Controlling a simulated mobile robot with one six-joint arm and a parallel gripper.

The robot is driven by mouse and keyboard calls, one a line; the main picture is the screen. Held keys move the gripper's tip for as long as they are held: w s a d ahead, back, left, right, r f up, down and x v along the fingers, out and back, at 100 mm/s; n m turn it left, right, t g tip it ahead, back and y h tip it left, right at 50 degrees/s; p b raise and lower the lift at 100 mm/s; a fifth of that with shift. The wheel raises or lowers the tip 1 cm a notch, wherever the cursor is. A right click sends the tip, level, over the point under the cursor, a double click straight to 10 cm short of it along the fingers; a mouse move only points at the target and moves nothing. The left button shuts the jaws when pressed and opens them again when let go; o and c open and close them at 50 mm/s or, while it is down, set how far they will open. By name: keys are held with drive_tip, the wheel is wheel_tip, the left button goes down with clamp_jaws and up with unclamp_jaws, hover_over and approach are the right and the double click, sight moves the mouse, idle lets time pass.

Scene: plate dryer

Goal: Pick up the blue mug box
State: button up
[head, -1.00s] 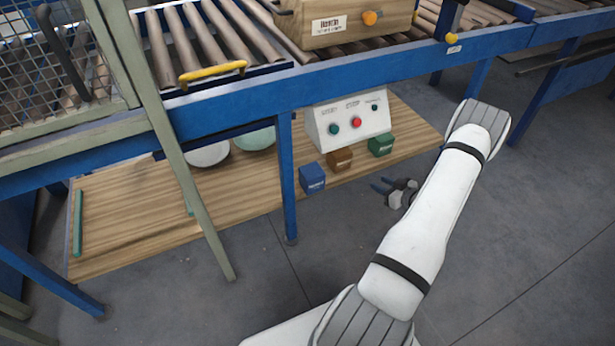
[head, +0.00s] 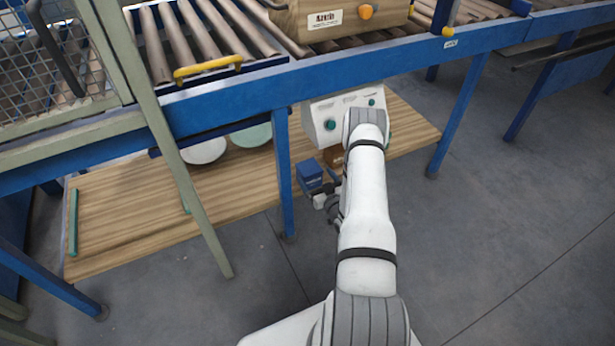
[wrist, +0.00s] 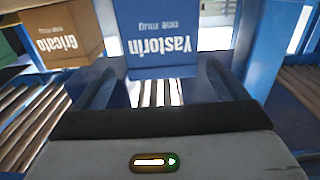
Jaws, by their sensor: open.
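The blue mug box (head: 309,174) stands on the wooden lower shelf near its front edge, just right of a blue table leg. My gripper (head: 324,197) is in front of it, open and empty. In the wrist view the blue mug box (wrist: 168,42) appears upside down, with white lettering "Yastorín one mug". The fingers of my gripper (wrist: 158,76) point at it, one toward each side of its front face. The box seems to lie just ahead of the fingertips; contact cannot be told.
A brown box (head: 333,158) stands right beside the blue one; it also shows in the wrist view (wrist: 60,38). A green box (wrist: 10,48) is partly visible farther left there. The blue table leg (head: 283,175) is close on the left. A control panel (head: 322,121) sits behind.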

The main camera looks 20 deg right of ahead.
sight(309, 167)
drive_tip(key=w, duration=0.2)
drive_tip(key=w+b, duration=0.1)
drive_tip(key=w, duration=0.1)
drive_tip(key=w+b, duration=0.1)
drive_tip(key=shift+w+a+r, duration=0.2)
drive_tip(key=shift+w+a, duration=0.05)
drive_tip(key=shift+w, duration=0.15)
drive_tip(key=shift+c, duration=0.5)
drive_tip(key=c, duration=1.2)
drive_tip(key=shift+r, duration=0.1)
